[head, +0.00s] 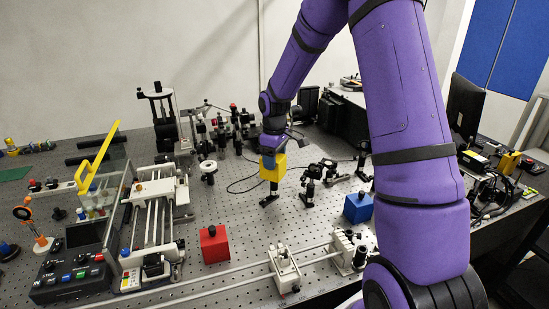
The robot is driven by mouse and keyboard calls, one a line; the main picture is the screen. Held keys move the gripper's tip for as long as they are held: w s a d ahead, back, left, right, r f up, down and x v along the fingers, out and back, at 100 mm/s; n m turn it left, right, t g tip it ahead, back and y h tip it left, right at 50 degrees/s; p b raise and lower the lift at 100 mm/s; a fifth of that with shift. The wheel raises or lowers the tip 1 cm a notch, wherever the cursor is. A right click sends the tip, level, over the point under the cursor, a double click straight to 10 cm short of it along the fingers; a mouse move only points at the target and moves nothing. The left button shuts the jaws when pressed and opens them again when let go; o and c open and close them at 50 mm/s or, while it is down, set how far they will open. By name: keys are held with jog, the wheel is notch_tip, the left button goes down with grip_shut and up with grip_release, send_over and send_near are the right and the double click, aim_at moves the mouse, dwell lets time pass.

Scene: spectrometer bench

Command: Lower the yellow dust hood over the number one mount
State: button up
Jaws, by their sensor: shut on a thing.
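My gripper (272,152) is shut on the yellow dust hood (273,170), a small box-shaped cover, over the middle of the perforated bench. The fingertips are small and partly hidden by the hood. A small black part (269,201) shows just below the hood; I cannot tell whether it is a mount or whether the hood touches it. Several black optical mounts (309,187) stand to the right of the hood. No number can be read on any mount, so I cannot tell which is number one.
A red box (214,244) sits at the front left of the hood and a blue box (357,208) to its right. A white rail instrument (155,215) stands at left. A long rail with white carriages (284,268) crosses the front. More mounts (233,125) stand behind.

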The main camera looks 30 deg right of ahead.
jog(key=o, duration=1)
notch_tip(320, 180, up, 11)
jog(key=shift+f, duration=0.1)
dwell(0.3)
